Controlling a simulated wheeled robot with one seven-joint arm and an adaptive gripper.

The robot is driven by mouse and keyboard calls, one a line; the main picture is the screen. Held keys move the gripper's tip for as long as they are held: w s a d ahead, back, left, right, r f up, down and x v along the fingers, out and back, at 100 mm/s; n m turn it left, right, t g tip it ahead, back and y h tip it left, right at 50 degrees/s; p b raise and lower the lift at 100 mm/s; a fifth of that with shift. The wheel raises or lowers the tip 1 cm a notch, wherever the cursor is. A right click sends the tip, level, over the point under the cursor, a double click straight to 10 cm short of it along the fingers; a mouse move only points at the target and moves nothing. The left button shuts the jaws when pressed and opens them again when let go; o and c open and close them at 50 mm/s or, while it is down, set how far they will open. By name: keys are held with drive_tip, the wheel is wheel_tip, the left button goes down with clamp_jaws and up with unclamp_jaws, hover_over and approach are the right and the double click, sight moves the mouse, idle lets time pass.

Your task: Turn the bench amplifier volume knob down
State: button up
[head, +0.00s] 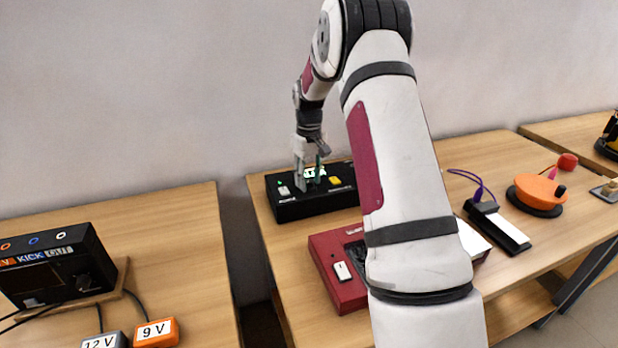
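My gripper (310,182) points down over a black box (288,208) with a small green lit display (315,172), a white switch and a yellow button. The fingertips are at or just above its top face. I cannot tell whether they touch it or hold a knob, as the fingers cover that spot and look small. A red box (326,262) with a white switch sits nearer, partly hidden behind my arm. No label legible here names the bench amplifier, so I cannot tell which box it is. No volume knob shows clearly on the black or red box.
On the left table, a black unit (85,255) marked KICK has a dark knob and sockets. Blocks marked 12 V (104,341) and 9 V (156,332) lie near it. Right of my arm are a black-and-white pedal (497,228) and an orange round device (540,190). A gap separates the tables.

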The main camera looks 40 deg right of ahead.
sight(309, 180)
drive_tip(key=shift+r, duration=0.1)
wheel_tip(309, 180, up, 12)
idle(0.7)
idle(0.3)
